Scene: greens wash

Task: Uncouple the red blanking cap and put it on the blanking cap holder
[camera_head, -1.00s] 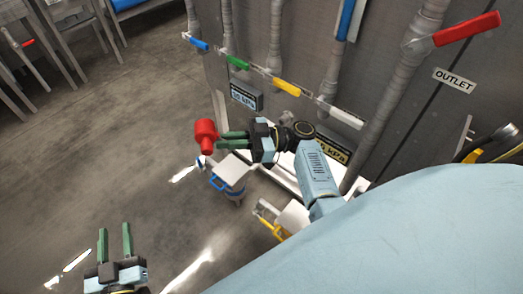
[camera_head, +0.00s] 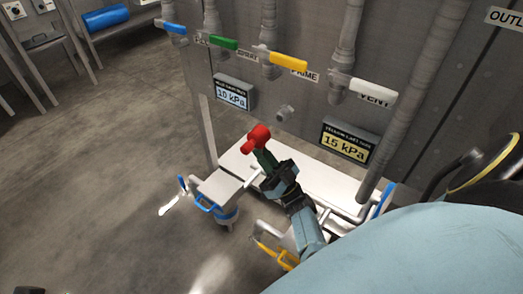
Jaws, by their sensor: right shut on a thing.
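The red blanking cap (camera_head: 257,138) is held at the tips of my right gripper (camera_head: 264,156), whose green fingers are shut on it. The cap is clear of the wall panel, in front of it and above the white ledge. My right arm comes up from the lower right. A short grey stub (camera_head: 286,113) sticks out of the panel up and right of the cap; I cannot tell whether it is the blanking cap holder. My left gripper is out of view.
Blue (camera_head: 172,28), green (camera_head: 222,42), yellow (camera_head: 287,60) and white (camera_head: 362,92) valve handles line the panel above. Gauges read 10 kPa (camera_head: 233,95) and 15 kPa (camera_head: 346,144). A white unit with a blue handle (camera_head: 209,204) stands left of my gripper. Open floor lies left.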

